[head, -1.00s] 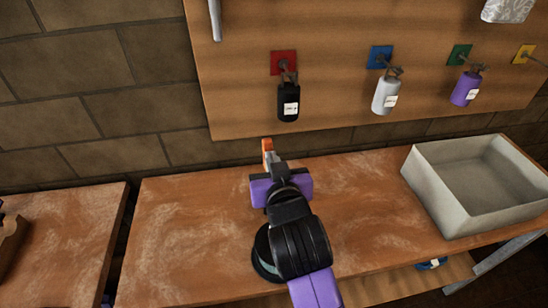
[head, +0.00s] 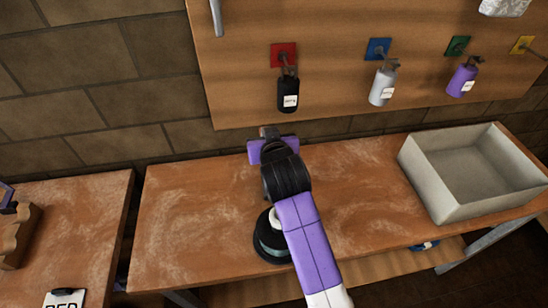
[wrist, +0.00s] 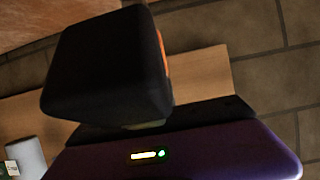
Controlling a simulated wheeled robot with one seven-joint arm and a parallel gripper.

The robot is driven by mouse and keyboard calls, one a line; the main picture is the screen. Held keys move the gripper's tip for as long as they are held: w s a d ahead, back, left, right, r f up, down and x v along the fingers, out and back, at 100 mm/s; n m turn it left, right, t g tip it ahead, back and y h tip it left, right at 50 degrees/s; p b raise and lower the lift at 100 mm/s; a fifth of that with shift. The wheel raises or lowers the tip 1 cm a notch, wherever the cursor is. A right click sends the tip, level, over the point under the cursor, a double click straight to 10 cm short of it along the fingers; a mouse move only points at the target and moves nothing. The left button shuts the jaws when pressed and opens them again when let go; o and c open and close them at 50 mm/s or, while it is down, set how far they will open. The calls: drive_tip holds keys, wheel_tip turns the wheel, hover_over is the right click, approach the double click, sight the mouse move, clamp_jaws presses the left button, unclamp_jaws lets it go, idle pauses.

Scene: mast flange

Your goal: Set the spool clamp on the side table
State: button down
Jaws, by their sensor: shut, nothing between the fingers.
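A round dark spool-like piece (head: 268,244) with a teal band and pale top stands on the workbench (head: 190,225), partly hidden behind my arm. It may be the spool clamp; I cannot tell for sure. A second table (head: 85,215) at the left, across a narrow gap, looks like the side table. My gripper (head: 268,132) is shut and empty near the wall, beyond the spool-like piece and apart from it. In the wrist view its dark finger block (wrist: 105,65) with an orange edge fills the upper left.
A black bottle-shaped piece (head: 288,93), a silver one (head: 383,86) and a purple one (head: 462,79) hang on the wall board. A grey bin (head: 430,185) stands on the bench's right. A wooden holder (head: 18,235) and white label card (head: 65,299) are at the left table.

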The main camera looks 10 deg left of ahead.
drive_tip(key=shift+w+a+f, duration=0.1)
drive_tip(key=shift+w+f, duration=0.1)
drive_tip(key=shift+w, duration=0.25)
drive_tip(key=shift+w+f+g+p, duration=0.2)
drive_tip(key=shift+f+g+p, duration=0.15)
drive_tip(key=shift+g, duration=0.25)
drive_tip(key=shift+f, duration=0.2)
